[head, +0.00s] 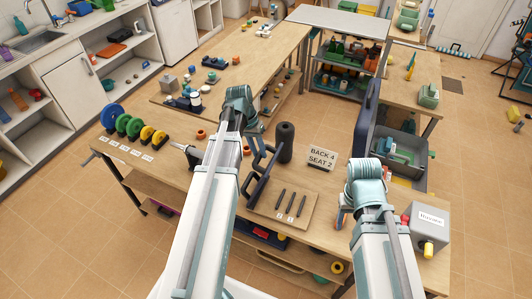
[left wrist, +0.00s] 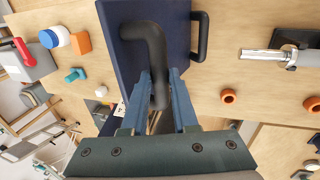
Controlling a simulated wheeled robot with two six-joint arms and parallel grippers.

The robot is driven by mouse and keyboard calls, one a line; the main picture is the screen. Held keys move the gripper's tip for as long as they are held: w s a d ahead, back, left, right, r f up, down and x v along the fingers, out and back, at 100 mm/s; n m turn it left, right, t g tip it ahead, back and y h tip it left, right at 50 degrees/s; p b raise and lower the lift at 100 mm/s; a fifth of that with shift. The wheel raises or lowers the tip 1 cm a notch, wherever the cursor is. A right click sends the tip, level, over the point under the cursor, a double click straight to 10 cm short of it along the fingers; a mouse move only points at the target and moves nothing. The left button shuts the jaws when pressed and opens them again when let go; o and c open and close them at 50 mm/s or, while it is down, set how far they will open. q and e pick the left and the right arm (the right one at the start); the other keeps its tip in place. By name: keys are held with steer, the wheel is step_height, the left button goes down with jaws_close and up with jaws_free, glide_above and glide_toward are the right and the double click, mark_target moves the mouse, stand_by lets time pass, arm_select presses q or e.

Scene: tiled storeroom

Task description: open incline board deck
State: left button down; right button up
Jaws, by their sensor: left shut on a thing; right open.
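The incline board deck (head: 262,182) is a dark navy panel standing tilted on the near workbench in the head view. In the left wrist view the navy deck (left wrist: 127,60) fills the top middle, with a bent black handle (left wrist: 150,38) on it. My left gripper (left wrist: 160,88) is shut on this handle, its blue fingers on either side. In the head view my left gripper (head: 258,142) is at the deck's upper part, partly hidden by its arm. My right gripper (head: 342,214) is open, low over the bench's right part, mostly hidden behind its wrist.
A sign reading "BACK 4 SEAT 2" (head: 321,158) and a black cylinder (head: 285,142) stand right of the deck. A wooden plate with dark pegs (head: 262,209) lies in front. A grey box (head: 432,218) is at right, coloured discs (head: 128,126) at left.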

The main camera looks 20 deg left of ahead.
arm_select(q)
steer(key=shift+s+a, duration=0.1)
steer(key=shift+a, duration=0.2)
steer(key=c, duration=0.7)
jaws_free()
steer(key=shift+f, duration=0.1)
steer(key=p+v, duration=1.3)
steer(key=v, duration=0.1)
steer(key=shift+d, duration=0.1)
